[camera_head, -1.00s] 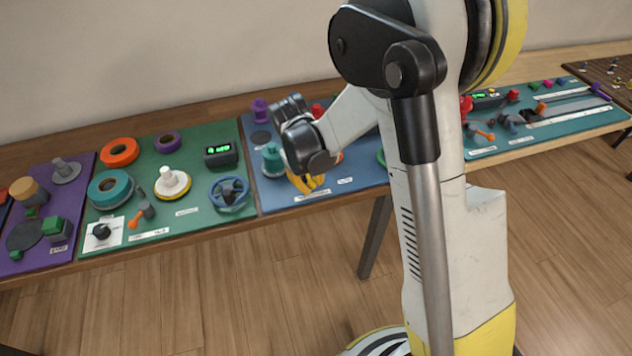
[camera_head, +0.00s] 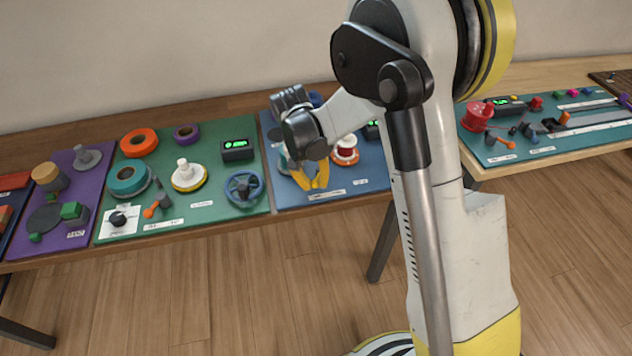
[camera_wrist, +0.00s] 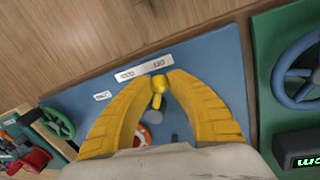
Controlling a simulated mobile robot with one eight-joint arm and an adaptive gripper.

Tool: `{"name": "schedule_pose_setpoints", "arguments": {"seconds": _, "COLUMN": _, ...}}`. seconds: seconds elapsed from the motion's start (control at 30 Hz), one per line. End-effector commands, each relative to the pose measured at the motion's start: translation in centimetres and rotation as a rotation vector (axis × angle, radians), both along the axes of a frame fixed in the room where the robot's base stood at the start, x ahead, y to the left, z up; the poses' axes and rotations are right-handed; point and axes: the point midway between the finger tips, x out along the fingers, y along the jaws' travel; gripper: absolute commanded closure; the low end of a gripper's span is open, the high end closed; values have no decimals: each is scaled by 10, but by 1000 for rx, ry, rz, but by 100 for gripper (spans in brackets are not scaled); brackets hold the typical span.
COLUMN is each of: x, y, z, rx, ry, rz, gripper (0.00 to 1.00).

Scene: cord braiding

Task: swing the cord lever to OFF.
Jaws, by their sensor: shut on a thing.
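The cord lever (camera_wrist: 158,84) has a yellow knob and a short stem, seen in the wrist view near the front edge of the blue panel (camera_wrist: 76,98). My gripper (camera_wrist: 160,78) has its yellow fingertips on both sides of the knob and is shut on it. A white label strip (camera_wrist: 145,68) with small upside-down lettering lies just beyond the fingertips. In the head view, my gripper (camera_head: 312,186) is low over the front of the blue panel (camera_head: 372,184), and the lever is hidden behind the fingers.
A red-and-white spool (camera_head: 345,148) stands right of my gripper. A green panel (camera_head: 215,208) to the left carries a blue handwheel (camera_head: 243,187), tape rolls and a small display (camera_head: 237,149). Another teal panel (camera_head: 590,134) lies farther right.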

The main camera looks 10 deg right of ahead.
Motion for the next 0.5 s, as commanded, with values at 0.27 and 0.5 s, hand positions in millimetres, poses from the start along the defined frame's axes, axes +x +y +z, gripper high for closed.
{"name": "schedule_pose_setpoints", "arguments": {"seconds": 0.27, "x": 0, "y": 1, "z": 0, "rx": 1, "ry": 1, "rz": -4, "gripper": 100}}
{"name": "schedule_pose_setpoints", "arguments": {"seconds": 0.5, "x": 0, "y": 1, "z": 0, "rx": 1, "ry": 1, "rz": -3, "gripper": 56}}
